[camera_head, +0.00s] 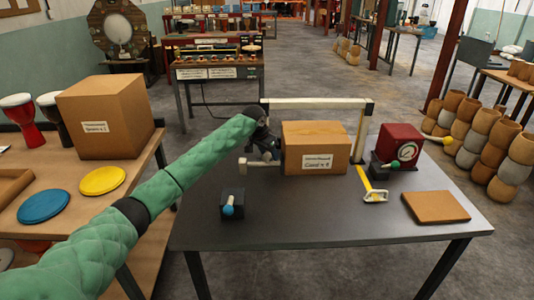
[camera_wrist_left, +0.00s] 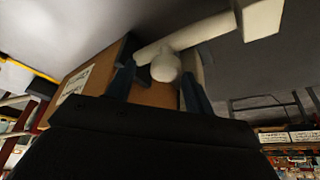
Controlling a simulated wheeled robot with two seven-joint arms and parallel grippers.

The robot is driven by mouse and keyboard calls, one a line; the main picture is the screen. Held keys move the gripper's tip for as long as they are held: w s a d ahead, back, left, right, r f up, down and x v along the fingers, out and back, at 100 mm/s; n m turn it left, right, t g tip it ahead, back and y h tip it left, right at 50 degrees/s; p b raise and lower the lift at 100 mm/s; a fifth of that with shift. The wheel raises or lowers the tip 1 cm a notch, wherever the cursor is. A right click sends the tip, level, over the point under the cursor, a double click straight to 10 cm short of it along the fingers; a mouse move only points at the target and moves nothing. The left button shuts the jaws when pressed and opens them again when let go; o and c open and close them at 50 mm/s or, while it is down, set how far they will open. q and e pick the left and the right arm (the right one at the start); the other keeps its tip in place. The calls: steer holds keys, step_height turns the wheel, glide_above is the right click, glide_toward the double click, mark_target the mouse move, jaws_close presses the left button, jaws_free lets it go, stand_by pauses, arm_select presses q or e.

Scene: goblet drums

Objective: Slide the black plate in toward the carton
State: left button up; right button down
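The brown carton (camera_head: 318,152) with a white label stands upright on the dark table. My left gripper (camera_head: 266,152) is at the carton's left side, beside a white bar with a blocky end (camera_head: 232,172). In the left wrist view, the open fingers (camera_wrist_left: 160,88) are on either side of a white rounded knob (camera_wrist_left: 166,66) on this bar, with the carton (camera_wrist_left: 150,95) behind. I cannot tell whether the fingers touch the knob. The black plate cannot be told apart from the dark gripper near the carton. My right gripper is not in view.
A white rail (camera_head: 315,103) runs behind the carton. A yellow-handled tool (camera_head: 372,187), a red dial box (camera_head: 400,143) and a flat brown piece (camera_head: 436,207) are to the right. A small black box with a blue knob (camera_head: 232,207) stands front left. The table's front middle (camera_head: 310,220) is clear.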

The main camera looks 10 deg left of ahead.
arm_select(q)
steer(key=shift+a, duration=0.15)
steer(key=shift+s+a+r, duration=0.1)
steer(key=shift+s+r, duration=0.15)
steer(key=shift+r, duration=0.3)
steer(key=v, duration=0.6)
steer(key=shift+r+b, duration=0.3)
steer(key=shift+b, duration=0.1)
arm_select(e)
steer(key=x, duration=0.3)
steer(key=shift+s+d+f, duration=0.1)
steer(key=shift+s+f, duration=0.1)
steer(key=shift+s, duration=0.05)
